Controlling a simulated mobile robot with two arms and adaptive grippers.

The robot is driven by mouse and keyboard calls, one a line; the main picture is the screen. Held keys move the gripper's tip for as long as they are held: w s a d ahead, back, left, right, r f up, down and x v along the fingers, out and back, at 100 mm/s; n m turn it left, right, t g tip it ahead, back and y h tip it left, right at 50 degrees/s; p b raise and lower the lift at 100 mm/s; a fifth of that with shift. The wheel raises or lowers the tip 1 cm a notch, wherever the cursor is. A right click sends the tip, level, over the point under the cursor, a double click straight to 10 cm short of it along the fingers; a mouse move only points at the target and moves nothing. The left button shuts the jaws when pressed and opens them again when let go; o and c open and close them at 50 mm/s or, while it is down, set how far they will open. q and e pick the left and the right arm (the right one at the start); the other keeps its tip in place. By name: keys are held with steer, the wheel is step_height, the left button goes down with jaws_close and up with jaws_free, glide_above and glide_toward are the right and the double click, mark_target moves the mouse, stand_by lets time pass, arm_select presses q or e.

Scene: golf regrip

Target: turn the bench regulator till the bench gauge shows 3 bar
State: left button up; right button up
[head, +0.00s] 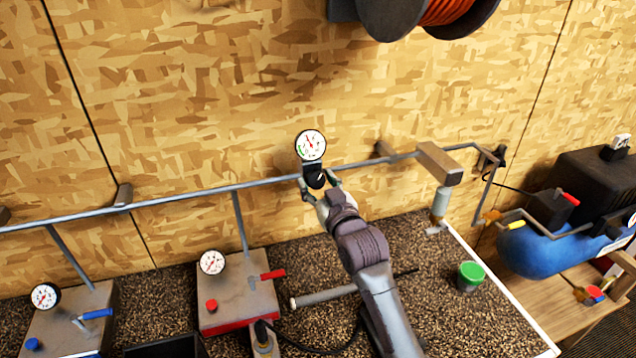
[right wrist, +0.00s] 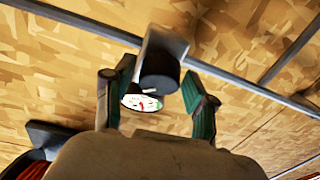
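The bench gauge (head: 311,145) is a white round dial on the wall pipe, with a needle pointing up and slightly left. Its numbers are too small to read. The black bench regulator knob (head: 315,181) hangs just below it. My right gripper (head: 319,184) is up at the knob, one finger on each side. In the right wrist view the knob (right wrist: 158,72) lies between the spread green fingers (right wrist: 155,92), with visible gaps beside it. The gauge face (right wrist: 141,102) shows there partly, behind the knob. My left gripper is not in view.
A grey pipe (head: 150,204) runs along the wall. Two bench boxes with gauges (head: 212,262) (head: 46,296) stand at left. A green-lidded pot (head: 470,276) sits on the bench at right. A hose reel (head: 415,15) hangs above. A blue compressor tank (head: 545,250) stands right.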

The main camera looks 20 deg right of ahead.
steer(key=c, duration=0.8)
steer(key=shift+o, duration=0.2)
steer(key=shift+d+r+n+y+p, duration=0.1)
steer(key=shift+n+y+p, duration=0.25)
steer(key=shift+n, duration=0.3)
steer(key=shift+d+r+n+y+p, duration=0.1)
steer(key=shift+n+y+p, duration=0.2)
steer(key=shift+n, duration=0.35)
steer(key=shift+a+f+n+g+y+p, duration=0.1)
steer(key=shift+n+g+y+p, duration=0.55)
steer(key=shift+n, duration=0.85)
steer(key=o, duration=1.1)
steer(key=shift+o, duration=0.2)
steer(key=shift+s+f, duration=0.1)
steer(key=shift+s, duration=0.35)
steer(key=v, duration=1.1)
